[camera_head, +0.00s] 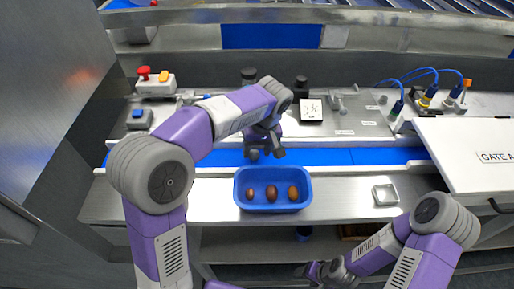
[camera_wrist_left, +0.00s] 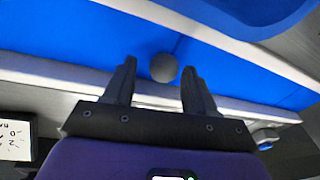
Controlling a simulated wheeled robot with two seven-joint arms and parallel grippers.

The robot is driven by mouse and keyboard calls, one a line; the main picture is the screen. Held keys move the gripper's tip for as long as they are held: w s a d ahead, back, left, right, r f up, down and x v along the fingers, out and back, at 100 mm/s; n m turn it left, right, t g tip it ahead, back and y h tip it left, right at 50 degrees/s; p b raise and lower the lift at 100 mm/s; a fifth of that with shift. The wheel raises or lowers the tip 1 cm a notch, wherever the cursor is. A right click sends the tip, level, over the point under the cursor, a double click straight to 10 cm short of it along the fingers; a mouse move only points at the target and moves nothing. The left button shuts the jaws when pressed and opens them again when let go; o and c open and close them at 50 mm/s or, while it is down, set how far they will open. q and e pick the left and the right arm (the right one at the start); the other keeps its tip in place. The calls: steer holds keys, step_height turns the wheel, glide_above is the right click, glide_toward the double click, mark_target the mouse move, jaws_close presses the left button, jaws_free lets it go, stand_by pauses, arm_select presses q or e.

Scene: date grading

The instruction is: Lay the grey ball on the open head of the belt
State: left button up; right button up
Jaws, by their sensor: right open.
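The grey ball (camera_wrist_left: 163,67) shows in the left wrist view against the blue belt (camera_wrist_left: 110,45), between and just beyond my left fingertips, with a gap on each side. It appears to rest on the belt, though contact is hard to judge. In the head view the belt (camera_head: 350,157) runs across the bench and I cannot make out the ball near the gripper. My left gripper (camera_head: 266,153) is open over the belt, behind the blue tray; it also shows in the left wrist view (camera_wrist_left: 159,78). My right gripper (camera_head: 314,272) is open, low at the front, below the bench edge.
A blue tray (camera_head: 272,209) with three brown dates stands in front of the belt. A small square dish (camera_head: 386,203) lies to its right. A white gate panel (camera_head: 465,150) covers the belt's right end. Red button box (camera_head: 155,86) and cabled fittings stand behind.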

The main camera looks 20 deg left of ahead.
arm_select(q)
steer(key=shift+r, duration=0.15)
step_height(320, 180, up, 12)
steer(key=d+p, duration=0.2)
steer(key=shift+s+d, duration=0.15)
steer(key=shift+s, duration=0.2)
stand_by(0.4)
